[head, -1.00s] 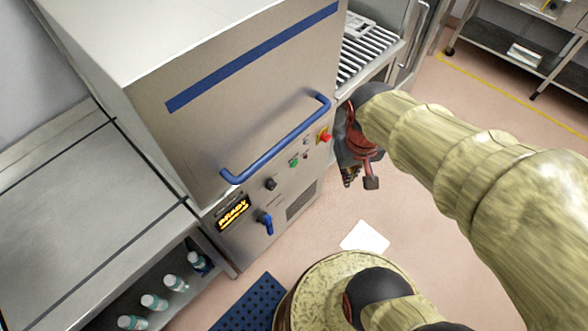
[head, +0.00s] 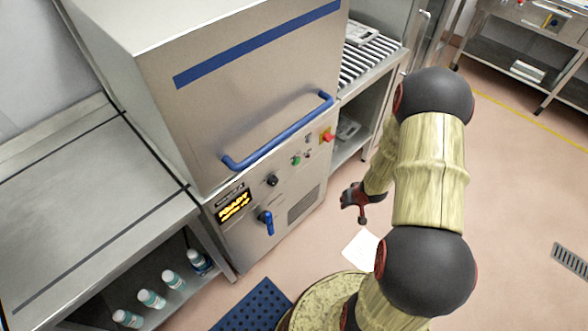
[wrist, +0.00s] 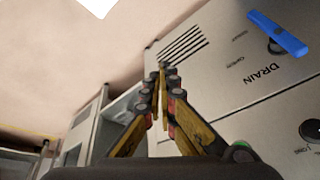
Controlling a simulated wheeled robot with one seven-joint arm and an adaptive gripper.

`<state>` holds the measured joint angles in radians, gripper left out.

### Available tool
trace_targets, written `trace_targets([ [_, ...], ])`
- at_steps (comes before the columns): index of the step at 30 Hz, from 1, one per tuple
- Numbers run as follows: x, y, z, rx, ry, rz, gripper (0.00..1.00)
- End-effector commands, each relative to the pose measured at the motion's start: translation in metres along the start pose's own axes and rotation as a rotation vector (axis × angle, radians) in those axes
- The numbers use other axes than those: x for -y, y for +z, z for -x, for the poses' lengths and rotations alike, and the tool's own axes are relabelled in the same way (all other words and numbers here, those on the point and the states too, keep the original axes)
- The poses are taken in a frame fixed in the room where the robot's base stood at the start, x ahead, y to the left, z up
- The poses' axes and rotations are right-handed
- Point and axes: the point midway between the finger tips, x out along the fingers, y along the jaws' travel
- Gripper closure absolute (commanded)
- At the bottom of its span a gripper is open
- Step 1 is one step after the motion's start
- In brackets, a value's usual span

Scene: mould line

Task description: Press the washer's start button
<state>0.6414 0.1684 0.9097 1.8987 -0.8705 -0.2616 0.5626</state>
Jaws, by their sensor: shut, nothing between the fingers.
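The washer (head: 250,95) is a steel cabinet with a blue bar handle and a control panel below it. A small green button (head: 296,160) sits on the panel between a black knob and a red stop button; its label is not legible, but it looks like the start button. My gripper (head: 346,200) is right of the panel's lower part, apart from it, below and to the right of the green button. In the wrist view my gripper (wrist: 160,72) has its fingers together and empty, with the panel behind. A sliver of green shows there behind the gripper's body.
A red stop button (head: 327,137), black knob (head: 272,181), lit display (head: 234,206) and blue drain lever (head: 266,222) share the panel. A steel table (head: 90,205) with bottles below stands left. A roller table (head: 375,58) stands right. Open floor lies right.

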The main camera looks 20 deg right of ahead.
Motion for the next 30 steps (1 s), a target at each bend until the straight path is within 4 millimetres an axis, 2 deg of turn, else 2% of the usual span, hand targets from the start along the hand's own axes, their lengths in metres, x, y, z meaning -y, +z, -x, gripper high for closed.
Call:
trace_targets([
  [1, 0.013, -0.011, -0.007, -0.045, -0.052, -0.002, 1.0],
  [3, 0.031, -0.03, -0.009, -0.114, -0.124, -0.011, 1.0],
  [6, 0.051, -0.058, -0.002, -0.194, -0.21, -0.029, 1.0],
  [9, 0.067, -0.073, 0.005, -0.242, -0.28, -0.057, 1.0],
  [13, 0.078, -0.082, 0.011, -0.272, -0.33, -0.108, 1.0],
  [30, 0.082, -0.088, 0.008, -0.27, -0.332, -0.126, 1.0],
])
